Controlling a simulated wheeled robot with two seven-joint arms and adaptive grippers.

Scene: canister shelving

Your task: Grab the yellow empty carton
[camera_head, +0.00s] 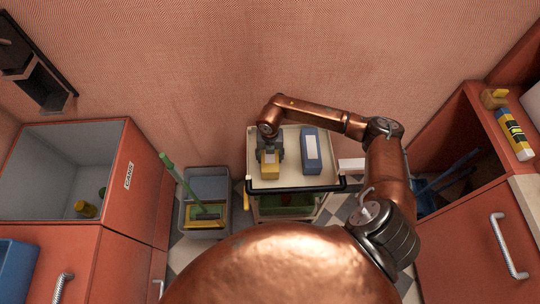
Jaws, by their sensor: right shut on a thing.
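The yellow carton (270,171) stands on the left part of a small cart's pale top (292,176). My right arm arches over from the right, and its gripper (270,155) points down at the carton. The right gripper is shut on the carton, and its dark fingers hide the carton's upper part. The carton still appears to be over the cart top; I cannot tell whether it touches it. My left gripper is not in view.
A blue and white box (311,152) stands on the cart just right of the carton. A mop bucket (206,215) is left of the cart. An open bin (60,172) labelled CANS is at left. A cabinet with a yellow-banded bottle (514,135) is at right.

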